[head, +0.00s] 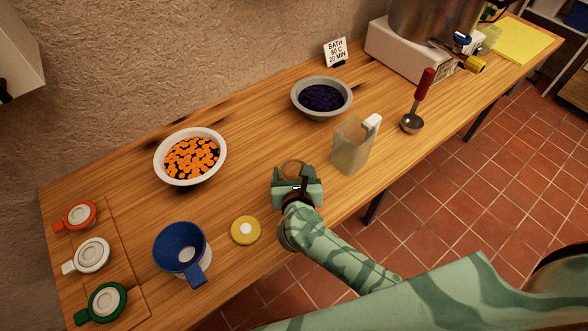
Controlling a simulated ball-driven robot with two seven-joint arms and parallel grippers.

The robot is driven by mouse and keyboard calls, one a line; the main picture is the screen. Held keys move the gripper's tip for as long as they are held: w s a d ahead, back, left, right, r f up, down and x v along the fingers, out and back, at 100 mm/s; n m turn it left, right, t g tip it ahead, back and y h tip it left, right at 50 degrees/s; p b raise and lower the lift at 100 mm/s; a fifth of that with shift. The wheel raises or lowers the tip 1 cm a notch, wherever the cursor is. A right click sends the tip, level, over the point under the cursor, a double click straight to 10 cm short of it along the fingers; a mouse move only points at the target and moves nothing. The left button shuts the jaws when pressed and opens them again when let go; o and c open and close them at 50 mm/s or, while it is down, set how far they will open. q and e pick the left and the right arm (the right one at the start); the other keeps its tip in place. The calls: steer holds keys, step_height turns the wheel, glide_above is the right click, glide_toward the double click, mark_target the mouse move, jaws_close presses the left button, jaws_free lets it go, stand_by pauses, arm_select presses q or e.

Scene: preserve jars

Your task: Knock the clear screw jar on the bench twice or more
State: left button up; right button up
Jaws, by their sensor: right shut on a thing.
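My right gripper (297,178) is over the front part of the wooden bench, its arm coming in from the lower right. It is shut on what looks like the clear screw jar (292,167), whose faint round rim shows just behind the fingers. The gripper hides most of the jar, and I cannot tell whether it touches the bench. A yellow round lid (245,230) lies flat on the bench to the left of the gripper. My left gripper is not in view.
A clear pitcher (350,150) stands close right of the gripper. Bowls of orange pieces (190,158) and dark berries (321,98) stand behind. A blue funnel (181,247) and several coloured lids are at left. The bench's front edge is near.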

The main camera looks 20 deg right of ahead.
steer(key=o, duration=1.4)
steer(key=shift+c, duration=0.2)
steer(key=shift+s+a+r, duration=0.1)
steer(key=shift+s+r, duration=0.1)
steer(key=shift+s, duration=0.1)
steer(key=p+v, duration=0.6)
steer(key=v, duration=0.9)
steer(key=shift+s, duration=0.4)
